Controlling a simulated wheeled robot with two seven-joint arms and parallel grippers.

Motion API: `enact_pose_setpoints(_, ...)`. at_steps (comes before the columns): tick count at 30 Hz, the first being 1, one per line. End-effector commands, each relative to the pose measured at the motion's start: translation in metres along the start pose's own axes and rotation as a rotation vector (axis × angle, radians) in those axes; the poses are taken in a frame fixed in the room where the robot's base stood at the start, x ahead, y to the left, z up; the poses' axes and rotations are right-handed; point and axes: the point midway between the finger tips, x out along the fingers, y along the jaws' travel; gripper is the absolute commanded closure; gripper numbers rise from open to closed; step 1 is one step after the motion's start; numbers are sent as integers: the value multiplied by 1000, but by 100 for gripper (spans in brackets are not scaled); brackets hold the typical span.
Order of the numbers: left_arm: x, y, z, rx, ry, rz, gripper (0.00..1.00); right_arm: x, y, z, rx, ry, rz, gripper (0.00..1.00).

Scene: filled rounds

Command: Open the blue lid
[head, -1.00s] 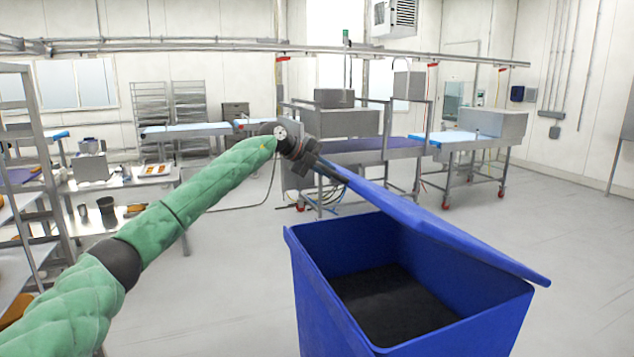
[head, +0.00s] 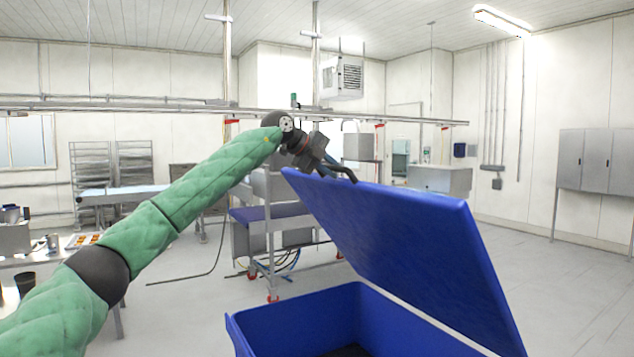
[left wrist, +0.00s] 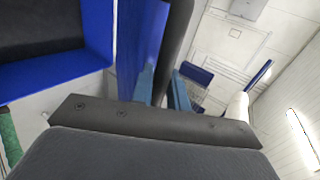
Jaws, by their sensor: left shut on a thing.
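The blue lid (head: 400,250) is tilted up steeply over the blue bin (head: 300,320), hinged along the right side. The bin's mouth is open and its dark inside shows at the bottom edge. My left gripper (head: 335,168) is at the lid's raised upper-left edge, shut on it. In the left wrist view, the lid (left wrist: 140,45) runs edge-on between the fingers, and the bin's rim (left wrist: 60,75) shows at the left. My right gripper is in neither view.
A steel wheeled conveyor (head: 265,225) stands behind the bin. A steel table (head: 70,255) with pots is at the left. Grey wall cabinets (head: 595,160) are at the right. The floor right of the bin is clear.

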Motion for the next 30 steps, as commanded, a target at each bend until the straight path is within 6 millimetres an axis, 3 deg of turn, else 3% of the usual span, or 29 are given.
enact_pose_setpoints(16, 3, -8, -5, -1, 0, 1, 100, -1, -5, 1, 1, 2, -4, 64)
enact_pose_setpoints(17, 3, -8, -5, -1, 0, 1, 80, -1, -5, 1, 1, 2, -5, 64)
enact_pose_setpoints(19, 3, -8, -5, -1, 1, 1, 66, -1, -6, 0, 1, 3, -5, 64)
enact_pose_setpoints(30, 2, -8, -5, -1, 0, 1, 64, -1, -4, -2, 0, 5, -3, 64)
